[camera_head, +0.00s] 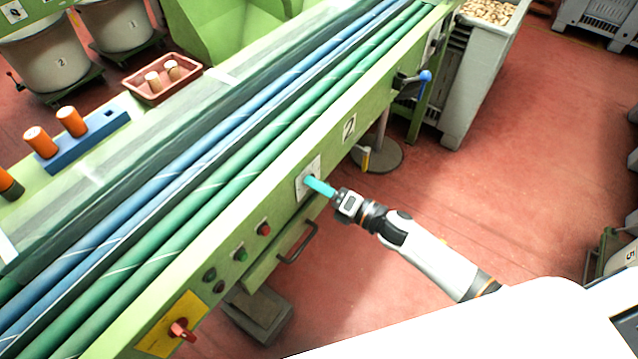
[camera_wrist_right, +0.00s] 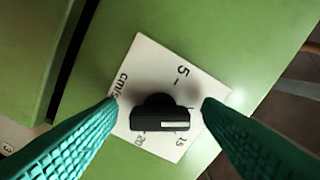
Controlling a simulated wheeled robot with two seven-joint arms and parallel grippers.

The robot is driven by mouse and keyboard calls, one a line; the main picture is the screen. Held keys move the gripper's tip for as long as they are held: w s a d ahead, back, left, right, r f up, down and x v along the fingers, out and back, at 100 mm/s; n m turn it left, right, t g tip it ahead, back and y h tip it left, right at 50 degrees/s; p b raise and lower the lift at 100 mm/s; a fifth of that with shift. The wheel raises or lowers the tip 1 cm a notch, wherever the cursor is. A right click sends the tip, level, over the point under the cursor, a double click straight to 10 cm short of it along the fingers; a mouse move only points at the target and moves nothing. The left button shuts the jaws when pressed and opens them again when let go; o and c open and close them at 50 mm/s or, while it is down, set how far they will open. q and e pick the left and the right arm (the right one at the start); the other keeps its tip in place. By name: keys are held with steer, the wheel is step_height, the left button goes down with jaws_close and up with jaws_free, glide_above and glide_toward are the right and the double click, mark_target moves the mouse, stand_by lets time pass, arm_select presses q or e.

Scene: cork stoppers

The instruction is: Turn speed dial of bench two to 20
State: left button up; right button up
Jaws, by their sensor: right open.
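The speed dial (camera_wrist_right: 160,117) is a black knob on a white scale plate (camera_wrist_right: 150,55) on the green front of bench two. The plate reads 5, 15, 20 and cm/s. The knob's white pointer line lies to the right, between 5 and 15; any mark there is hard to read. My right gripper (camera_wrist_right: 160,104) is open, its teal fingers on either side of the knob, with gaps visible. In the head view, my right gripper (camera_head: 317,186) is at the plate (camera_head: 304,179) and hides the knob. My left gripper is not in view.
The bench front carries a number 2 sign (camera_head: 349,127), a red button (camera_head: 264,229), a green button (camera_head: 240,254), a drawer handle (camera_head: 298,243) and a red switch (camera_head: 182,329) on yellow. A blue-knobbed lever (camera_head: 425,76) sticks out farther along.

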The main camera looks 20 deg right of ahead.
steer(key=shift+w+a, duration=0.2)
steer(key=shift+w, duration=0.1)
steer(key=c, duration=1)
steer(key=shift+m, duration=0.4)
steer(key=m+p, duration=0.2)
steer(key=m, duration=0.5)
steer(key=m+p, duration=0.2)
steer(key=m, duration=0.6)
steer(key=m+p, duration=0.1)
steer(key=m, duration=0.7)
steer(key=shift+d+r+p, duration=0.15)
steer(key=shift+r+p, duration=0.1)
steer(key=shift+p, duration=0.15)
